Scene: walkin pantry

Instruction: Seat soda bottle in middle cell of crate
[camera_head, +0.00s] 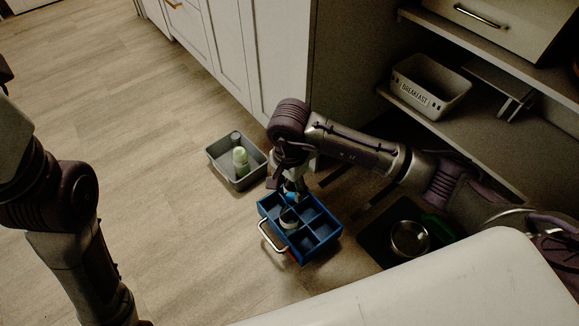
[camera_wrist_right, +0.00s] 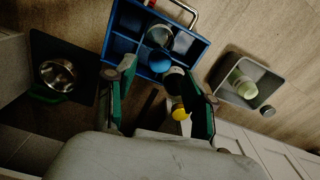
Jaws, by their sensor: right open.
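The blue divided crate (camera_head: 324,247) stands on the floor with a metal handle. A round, pale-topped item (camera_head: 289,218) sits in a crate cell. A round blue top (camera_wrist_right: 160,62) shows in or at the crate beside it. A whitish piece and a yellow cap (camera_wrist_right: 180,110) show between the fingers; I cannot tell what holds them. Which is the soda bottle is unclear. My left gripper is out of view.
A dark mat with a metal pot (camera_head: 410,238) lies right of the crate. A shelf with a white basket (camera_head: 432,86) is behind. The floor at left is clear.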

